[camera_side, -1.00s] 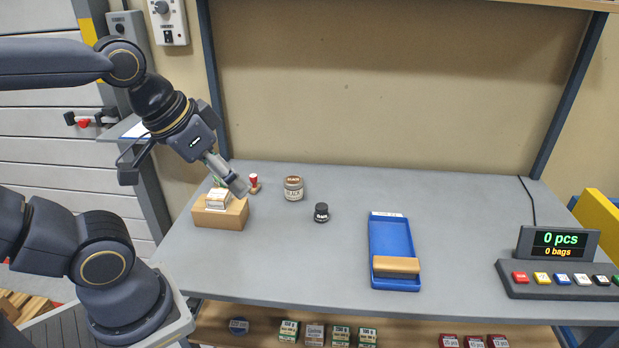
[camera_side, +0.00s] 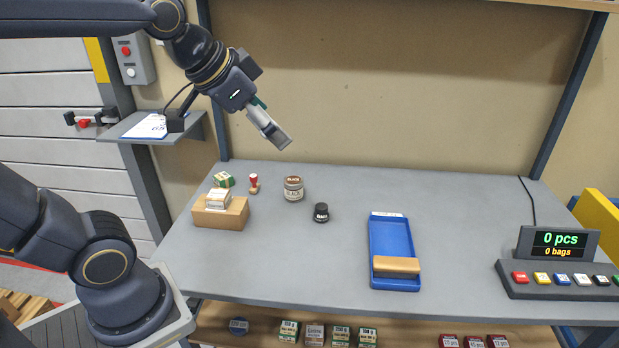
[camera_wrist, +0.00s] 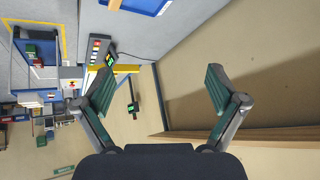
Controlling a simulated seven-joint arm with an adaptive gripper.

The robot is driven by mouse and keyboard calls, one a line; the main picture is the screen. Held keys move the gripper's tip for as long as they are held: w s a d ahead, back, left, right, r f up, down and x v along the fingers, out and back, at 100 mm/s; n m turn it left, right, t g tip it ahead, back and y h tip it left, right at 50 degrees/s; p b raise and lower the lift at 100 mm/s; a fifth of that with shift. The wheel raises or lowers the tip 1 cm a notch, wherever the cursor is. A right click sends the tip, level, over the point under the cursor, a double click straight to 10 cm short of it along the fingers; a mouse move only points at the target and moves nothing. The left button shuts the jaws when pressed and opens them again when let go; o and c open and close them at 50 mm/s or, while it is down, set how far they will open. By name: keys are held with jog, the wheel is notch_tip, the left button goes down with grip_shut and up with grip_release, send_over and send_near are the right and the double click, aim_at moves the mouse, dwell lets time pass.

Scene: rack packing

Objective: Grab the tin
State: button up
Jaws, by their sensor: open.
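The tin (camera_side: 293,188), a round light container with a brown lid and dark lettering, stands upright toward the back left of the grey table in the side view. My gripper (camera_side: 282,139) is raised above and slightly left of the tin, clear of it, pointing down to the right. In the wrist view my gripper (camera_wrist: 159,92) has its two green-padded fingers spread wide, with nothing between them. The tin does not show in the wrist view.
A small black bottle (camera_side: 321,213) stands just right of the tin. A red-topped stamp (camera_side: 254,184), a green-and-white box (camera_side: 223,180) and a wooden block (camera_side: 236,217) bearing a pale box (camera_side: 217,198) are left. A blue tray (camera_side: 378,226) and button console (camera_side: 555,284) lie right.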

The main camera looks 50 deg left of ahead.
jog(key=w+a, duration=0.4)
jog(key=w, duration=0.5)
jog(key=n+g, duration=0.3)
jog(key=n, duration=0.1)
send_over(291, 182)
jog(key=s, duration=0.5)
notch_tip(291, 182, down, 24)
jog(key=x, duration=1)
jog(key=shift+d+f, duration=0.1)
jog(key=shift+f, duration=0.25)
jog(key=x, duration=0.5)
jog(key=shift+w+a+f, duration=0.2)
jog(key=shift+a+f, duration=0.1)
jog(key=shift+f, duration=0.05)
